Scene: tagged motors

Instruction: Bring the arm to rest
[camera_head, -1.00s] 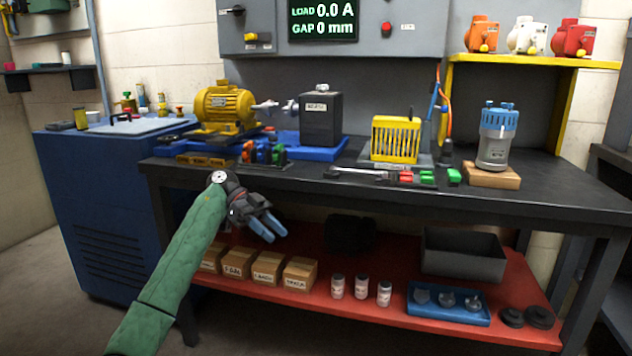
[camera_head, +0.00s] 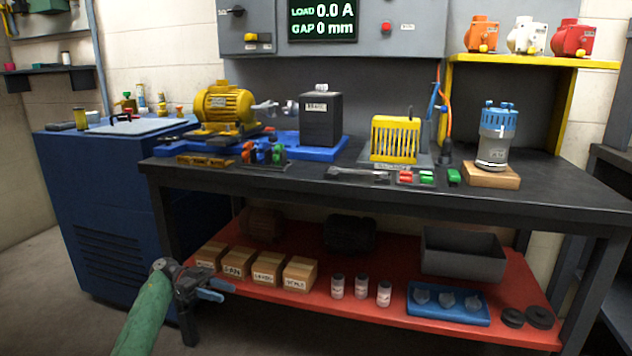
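My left arm, in a green sleeve, comes in from the bottom left of the head view. Its gripper (camera_head: 218,290) is in front of the left end of the red lower shelf, below the bench top and apart from it. The blue-tipped fingers point to the right. They look empty, but from this angle I cannot tell how far apart they are. My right arm and gripper are not in view.
The dark workbench (camera_head: 330,185) carries a yellow motor (camera_head: 224,108), a dark box (camera_head: 320,120), a yellow cage (camera_head: 395,139) and a blue-topped motor (camera_head: 495,137). The red shelf (camera_head: 330,308) below holds cardboard boxes (camera_head: 300,273) and jars. A blue cabinet (camera_head: 105,230) stands at left.

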